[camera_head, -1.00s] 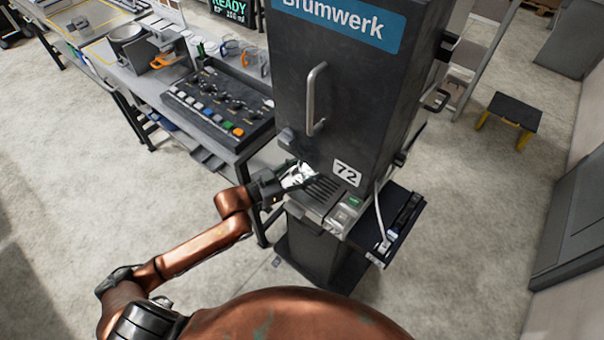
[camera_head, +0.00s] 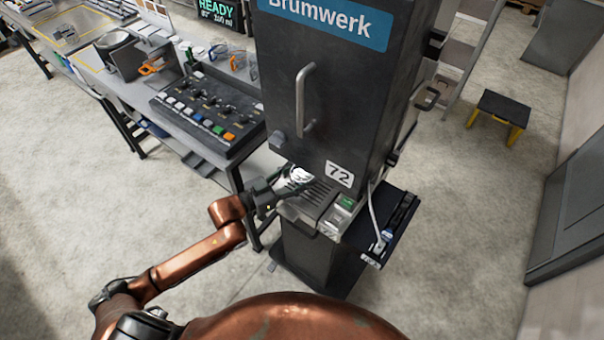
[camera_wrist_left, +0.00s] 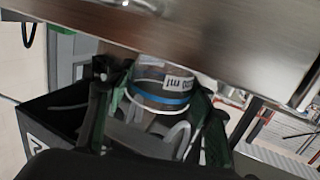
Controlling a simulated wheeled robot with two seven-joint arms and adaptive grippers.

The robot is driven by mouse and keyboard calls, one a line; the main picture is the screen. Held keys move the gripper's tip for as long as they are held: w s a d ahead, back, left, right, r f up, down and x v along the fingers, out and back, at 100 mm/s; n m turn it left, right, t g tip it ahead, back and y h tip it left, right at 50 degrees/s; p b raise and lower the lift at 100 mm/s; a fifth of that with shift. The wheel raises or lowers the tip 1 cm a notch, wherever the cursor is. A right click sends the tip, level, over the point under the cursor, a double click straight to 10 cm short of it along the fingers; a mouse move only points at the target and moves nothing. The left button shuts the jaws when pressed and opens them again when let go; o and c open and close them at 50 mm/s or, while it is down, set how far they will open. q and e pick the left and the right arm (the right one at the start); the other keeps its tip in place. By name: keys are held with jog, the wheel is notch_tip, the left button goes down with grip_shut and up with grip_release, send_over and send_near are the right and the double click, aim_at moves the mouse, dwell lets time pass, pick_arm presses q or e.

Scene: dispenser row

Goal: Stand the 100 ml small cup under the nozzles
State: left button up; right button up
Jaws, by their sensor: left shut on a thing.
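The small cup (camera_wrist_left: 158,88) shows in the left wrist view as a greyish round cup with a blue band and a white label ending in "ml". Its pale rim also shows in the head view (camera_head: 300,175). My left gripper (camera_head: 288,185) is shut on the cup, with dark green-edged fingers on both sides of it. It holds the cup over the slotted drip tray (camera_head: 314,196), below the cabinet's lower edge. The nozzles are hidden under the cabinet. I cannot tell whether the cup touches the tray. My right gripper is not in view.
The dark Brumwerk cabinet (camera_head: 325,90) stands close above the cup. A side shelf (camera_head: 385,225) with a pale hose is to the right. A bench with a button panel (camera_head: 208,113) is at the left. A step stool (camera_head: 501,112) stands on open floor at the right.

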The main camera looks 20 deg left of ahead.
pick_arm(q)
jog(key=shift+f, duration=0.35)
jog(key=o, duration=1)
jog(key=v, duration=1.2)
jog(key=shift+d, duration=0.15)
